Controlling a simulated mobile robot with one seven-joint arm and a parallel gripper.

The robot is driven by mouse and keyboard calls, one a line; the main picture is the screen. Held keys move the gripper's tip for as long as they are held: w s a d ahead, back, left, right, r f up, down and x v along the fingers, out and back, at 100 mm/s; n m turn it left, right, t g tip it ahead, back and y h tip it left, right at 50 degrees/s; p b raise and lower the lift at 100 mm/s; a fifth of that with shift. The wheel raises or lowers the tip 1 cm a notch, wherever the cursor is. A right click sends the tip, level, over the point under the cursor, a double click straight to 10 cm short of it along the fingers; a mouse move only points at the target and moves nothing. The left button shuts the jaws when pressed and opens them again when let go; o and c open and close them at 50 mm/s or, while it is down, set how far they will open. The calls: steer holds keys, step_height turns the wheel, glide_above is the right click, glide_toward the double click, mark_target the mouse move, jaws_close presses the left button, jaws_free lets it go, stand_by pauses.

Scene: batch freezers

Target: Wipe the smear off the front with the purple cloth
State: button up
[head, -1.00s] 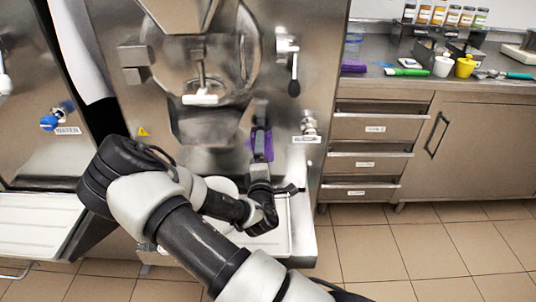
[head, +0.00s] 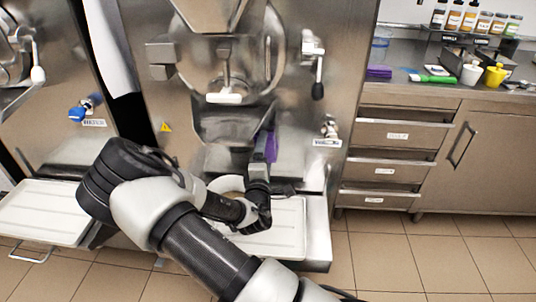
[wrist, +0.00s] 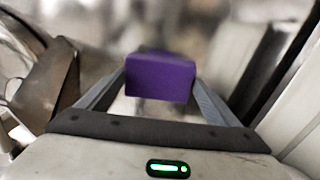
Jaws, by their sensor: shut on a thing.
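The purple cloth (wrist: 160,78) looks like a folded block in the wrist view, held between the two fingers of my gripper (wrist: 158,88). In the head view the cloth (head: 271,146) shows as a purple strip beside my gripper (head: 262,160), which points up against the lower front of the middle steel freezer (head: 345,80). The cloth is close to the front panel below the round door; I cannot tell whether it touches. I cannot make out the smear; my arm and gripper hide part of the front.
A white drip tray (head: 290,240) lies under my gripper. A lever handle (head: 318,88) and a tap (head: 330,128) stick out at the right of the front. The counter at right holds a yellow cup (head: 494,76) and a purple stack (head: 379,71).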

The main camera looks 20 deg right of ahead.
steer(key=shift+a, duration=0.15)
steer(key=shift+v, duration=2.9)
steer(key=shift+s, duration=0.1)
steer(key=v, duration=0.3)
steer(key=shift+w, duration=0.2)
steer(key=x, duration=0.6)
steer(key=shift+w+d, duration=0.3)
steer(key=shift+x, duration=0.95)
